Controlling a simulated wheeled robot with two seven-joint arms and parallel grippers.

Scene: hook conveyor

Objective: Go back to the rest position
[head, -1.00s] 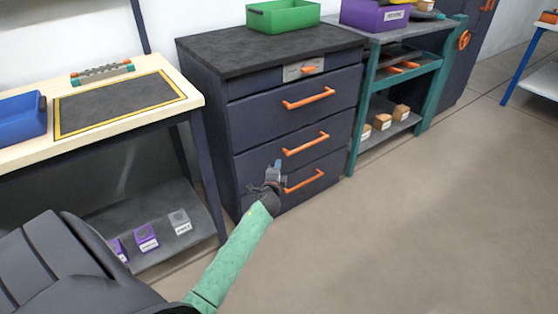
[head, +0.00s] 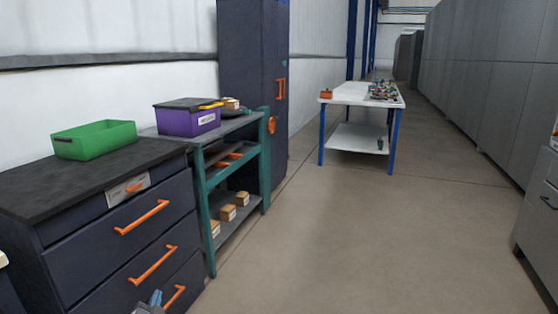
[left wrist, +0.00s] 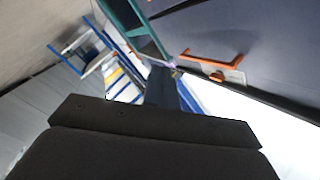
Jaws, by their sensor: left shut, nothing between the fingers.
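My left gripper (head: 151,300) shows at the bottom edge of the head view, in front of the lower drawers of the dark cabinet (head: 118,238). Only its tip end is in the picture. It is shut and holds nothing. My right gripper is not in view.
A green bin (head: 95,139) stands on the cabinet. A purple box (head: 187,118) stands on the teal shelf unit (head: 208,205). A white table (head: 357,95) with blue legs is farther back. Grey cabinets (head: 480,80) line the right. The floor (head: 370,240) between is clear.

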